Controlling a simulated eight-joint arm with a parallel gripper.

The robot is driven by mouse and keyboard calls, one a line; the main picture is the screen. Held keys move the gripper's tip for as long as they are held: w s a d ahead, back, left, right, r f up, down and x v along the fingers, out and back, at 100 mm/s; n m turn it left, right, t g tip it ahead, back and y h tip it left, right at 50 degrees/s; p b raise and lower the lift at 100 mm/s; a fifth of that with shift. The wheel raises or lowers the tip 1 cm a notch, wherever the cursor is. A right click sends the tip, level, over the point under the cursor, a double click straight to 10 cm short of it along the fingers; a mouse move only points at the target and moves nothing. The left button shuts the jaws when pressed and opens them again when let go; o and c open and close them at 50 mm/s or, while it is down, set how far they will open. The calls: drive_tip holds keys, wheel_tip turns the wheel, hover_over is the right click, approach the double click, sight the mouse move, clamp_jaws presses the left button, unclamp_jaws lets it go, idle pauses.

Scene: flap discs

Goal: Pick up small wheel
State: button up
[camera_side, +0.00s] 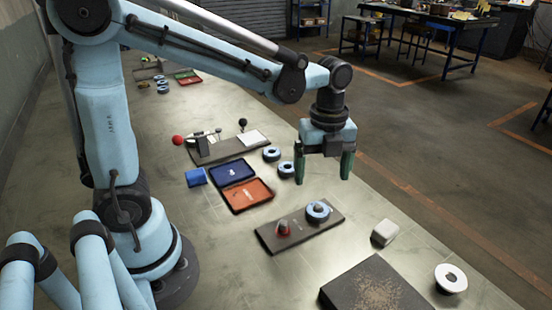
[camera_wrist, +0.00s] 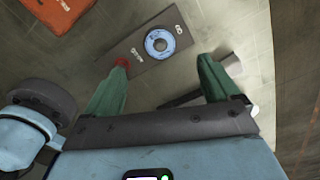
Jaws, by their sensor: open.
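Several flap discs could be the small wheel; I cannot tell which one is meant. A blue-rimmed disc (camera_side: 312,214) lies on a dark grey plate (camera_side: 296,233), beside a red knob (camera_side: 283,228). The same disc (camera_wrist: 150,48) shows in the wrist view ahead of my fingers, between their lines. Two more blue discs, one (camera_side: 271,154) farther back and one (camera_side: 286,169) nearer, lie on the bench. My gripper (camera_side: 323,180) points down with its green fingers apart and empty, above the bench and the plate. It also shows in the wrist view (camera_wrist: 163,66).
A blue tray (camera_side: 216,179) and an orange tray (camera_side: 233,201) lie left of the plate. A white block (camera_side: 385,232), a white disc (camera_side: 441,280) and a dark board (camera_side: 340,292) are in front. A fixture with red and black balls (camera_side: 225,152) stands behind.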

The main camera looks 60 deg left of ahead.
wheel_tip(320, 180, up, 2)
drive_tip(key=m, duration=0.4)
hover_over(319, 206)
drive_tip(key=f, duration=0.6)
drive_tip(key=shift+s+a+f, duration=0.1)
drive_tip(key=shift+a+f, duration=0.1)
drive_tip(key=shift+d+f, duration=0.15)
drive_tip(key=shift+f, duration=1.2)
drive_tip(key=shift+d+f, duration=0.1)
drive_tip(key=shift+f, duration=1.2)
drive_tip(key=c, duration=1.3)
drive_tip(key=shift+r, duration=0.1)
